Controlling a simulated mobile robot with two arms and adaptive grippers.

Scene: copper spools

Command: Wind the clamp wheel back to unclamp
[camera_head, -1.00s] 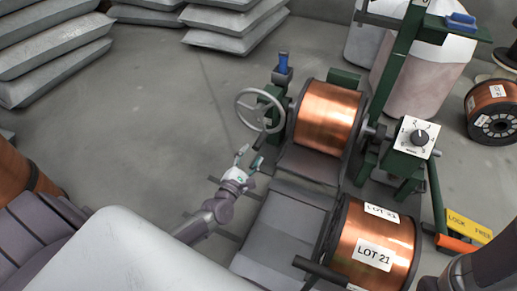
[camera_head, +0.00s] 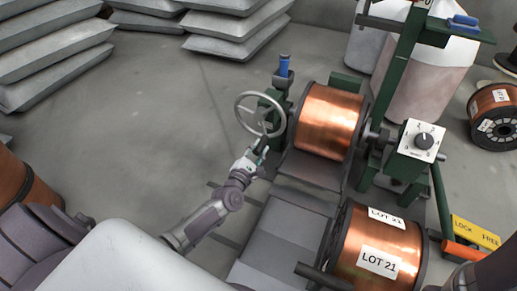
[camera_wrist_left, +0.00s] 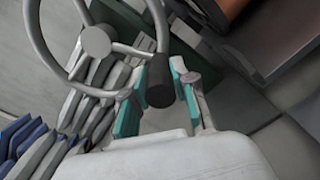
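The clamp wheel (camera_head: 238,111) is a grey spoked handwheel on a green stand, left of the upper copper spool (camera_head: 326,122). It also shows in the left wrist view (camera_wrist_left: 96,41), with a dark knob (camera_wrist_left: 160,82) on its rim. My left gripper (camera_head: 262,148) is at the wheel's lower rim. In the left wrist view its teal-padded fingers (camera_wrist_left: 158,98) stand either side of the knob; narrow gaps show and no firm contact is clear. In the head view the fingers partly hide the knob. My right gripper is out of view.
A spool labelled LOT 21 (camera_head: 378,249) lies in front of the clamped one. A white dial box (camera_head: 416,140) and a yellow LOCK FREE plate (camera_head: 475,232) are to the right. Grey sacks (camera_head: 48,50) are stacked at upper left. The floor left of the wheel is clear.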

